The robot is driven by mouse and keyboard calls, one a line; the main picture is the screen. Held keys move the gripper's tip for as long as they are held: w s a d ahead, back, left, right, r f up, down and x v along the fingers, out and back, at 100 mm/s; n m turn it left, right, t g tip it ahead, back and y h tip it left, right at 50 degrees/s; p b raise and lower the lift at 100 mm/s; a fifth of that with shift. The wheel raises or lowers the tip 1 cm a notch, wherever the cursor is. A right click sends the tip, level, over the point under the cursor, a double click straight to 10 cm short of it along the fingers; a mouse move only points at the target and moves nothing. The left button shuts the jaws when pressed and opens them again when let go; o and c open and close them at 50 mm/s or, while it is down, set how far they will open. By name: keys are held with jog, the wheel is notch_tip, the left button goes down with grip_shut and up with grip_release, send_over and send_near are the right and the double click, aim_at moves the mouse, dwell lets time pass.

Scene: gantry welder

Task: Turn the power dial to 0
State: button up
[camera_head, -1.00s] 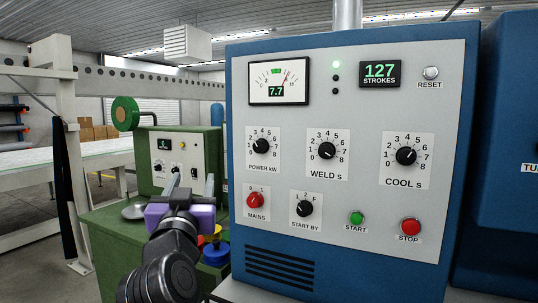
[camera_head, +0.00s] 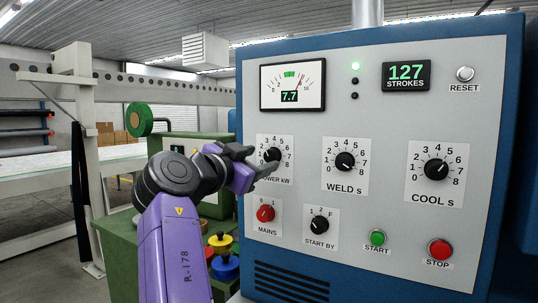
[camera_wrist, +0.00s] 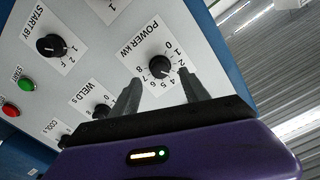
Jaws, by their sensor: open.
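The power dial (camera_head: 271,155) is a black round knob on a white plate marked "POWER kW", at the upper left of the panel's knobs. It also shows in the wrist view (camera_wrist: 159,67), with its numbered scale around it. I cannot read its pointer for certain. My gripper (camera_head: 264,160) is in front of this dial and partly covers its plate in the head view. The two dark fingers are apart, one to each side below the knob in the wrist view (camera_wrist: 158,88). Nothing is between them, and I see no clear contact with the knob.
The WELD s dial (camera_head: 345,162) and COOL s dial (camera_head: 436,169) are to the right. Below are the red MAINS knob (camera_head: 265,213), START BY knob (camera_head: 319,225), green START button (camera_head: 377,238) and red STOP button (camera_head: 440,249). The meter (camera_head: 292,84) reads 7.7.

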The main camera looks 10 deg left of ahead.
aim_at(269, 156)
jog(key=shift+p+x, duration=0.45)
jog(key=shift+x, duration=1.85)
grip_shut()
